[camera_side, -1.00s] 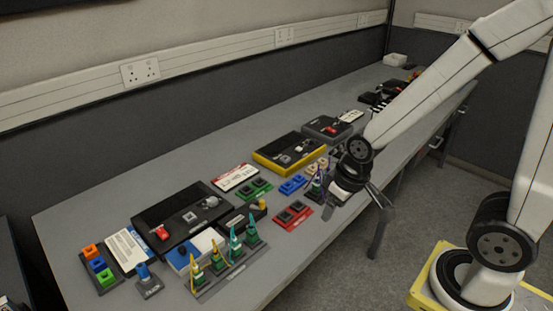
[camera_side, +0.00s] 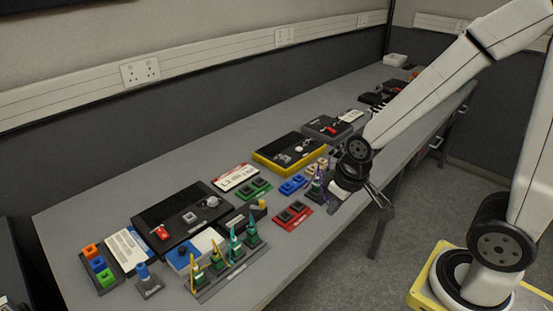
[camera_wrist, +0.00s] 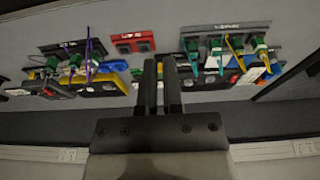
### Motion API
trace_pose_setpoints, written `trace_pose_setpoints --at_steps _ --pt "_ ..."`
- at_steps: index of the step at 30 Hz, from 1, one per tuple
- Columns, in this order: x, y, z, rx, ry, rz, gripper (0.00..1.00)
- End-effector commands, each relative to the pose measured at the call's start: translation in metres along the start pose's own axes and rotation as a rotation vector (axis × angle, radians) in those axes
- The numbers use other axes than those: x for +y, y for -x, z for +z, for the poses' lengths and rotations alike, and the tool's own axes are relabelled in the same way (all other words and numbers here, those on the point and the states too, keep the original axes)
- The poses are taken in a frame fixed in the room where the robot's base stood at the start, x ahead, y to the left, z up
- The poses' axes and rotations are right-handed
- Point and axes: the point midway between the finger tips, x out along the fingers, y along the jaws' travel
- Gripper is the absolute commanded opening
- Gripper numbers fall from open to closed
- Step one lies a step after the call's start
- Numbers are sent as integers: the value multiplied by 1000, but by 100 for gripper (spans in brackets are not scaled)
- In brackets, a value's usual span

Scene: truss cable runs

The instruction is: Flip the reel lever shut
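No part is clearly readable as the reel lever. Candidates in the side view are a red lever-like part (camera_side: 161,232) on the large black unit (camera_side: 180,212), and a small red part (camera_side: 333,128) on the dark grey unit (camera_side: 318,124). A yellow-edged black unit (camera_side: 275,147) lies between them with a pale knob (camera_side: 299,149). My gripper (camera_side: 385,205) is above the bench's front edge, right of these units. Small lever positions are too small to read.
Green-based pegs with coloured cables stand on a board (camera_side: 220,276) at the front left. A red two-key block (camera_side: 292,215), a green block (camera_side: 254,190) and a blue block (camera_side: 291,185) lie mid-bench. Bare bench (camera_side: 150,180) runs along the wall.

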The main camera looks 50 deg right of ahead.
Motion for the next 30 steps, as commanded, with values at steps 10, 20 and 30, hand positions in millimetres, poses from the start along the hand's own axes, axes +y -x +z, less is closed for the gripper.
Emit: trace_pose_setpoints --at_steps 10,20,30 --pt "22 -15 -28 75 170 61 0" --pt "46 -42 -70 199 480 112 0" --pt "55 -73 -100 321 812 89 0"
